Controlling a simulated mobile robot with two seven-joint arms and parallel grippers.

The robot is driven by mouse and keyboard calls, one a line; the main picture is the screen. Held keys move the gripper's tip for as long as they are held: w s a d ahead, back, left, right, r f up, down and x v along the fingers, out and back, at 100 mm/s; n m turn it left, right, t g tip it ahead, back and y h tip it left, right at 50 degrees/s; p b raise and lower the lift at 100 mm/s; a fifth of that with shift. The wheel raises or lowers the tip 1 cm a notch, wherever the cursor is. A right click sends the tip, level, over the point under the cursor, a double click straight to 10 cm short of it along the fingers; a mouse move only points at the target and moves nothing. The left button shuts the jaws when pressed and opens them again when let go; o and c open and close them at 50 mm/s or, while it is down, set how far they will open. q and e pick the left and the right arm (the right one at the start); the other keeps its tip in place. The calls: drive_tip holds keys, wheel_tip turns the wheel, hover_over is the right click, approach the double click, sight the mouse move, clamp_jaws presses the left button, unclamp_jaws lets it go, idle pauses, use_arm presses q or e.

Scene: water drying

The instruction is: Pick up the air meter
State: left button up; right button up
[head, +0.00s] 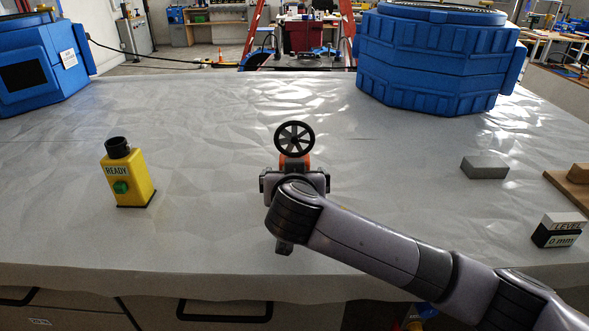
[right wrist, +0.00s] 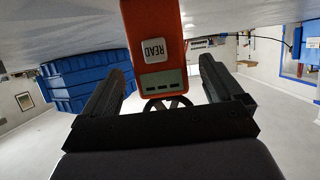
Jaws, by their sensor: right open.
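The air meter (head: 294,132) stands in the middle of the table in the head view, with a black spoked fan wheel on top and a small part of its orange body (head: 307,160) showing. My right gripper and wrist hide most of the body. My left gripper is out of view.
A yellow READY device (head: 142,182) with a green button stands at left. A grey block (head: 485,168), a LEVEL block (head: 556,234) and a wooden piece (head: 570,189) lie at right. Blue drums (head: 435,62) (head: 38,65) stand at the back. The table between is clear.

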drive_tip(key=shift+w+f, duration=0.25)
drive_tip(key=shift+w, duration=0.3)
drive_tip(key=c, duration=1.1)
drive_tip(key=shift+r, duration=0.1)
wheel_tip(320, 180, up, 20)
drive_tip(key=shift+f+b, duration=0.1)
drive_tip(key=shift+b, duration=0.3)
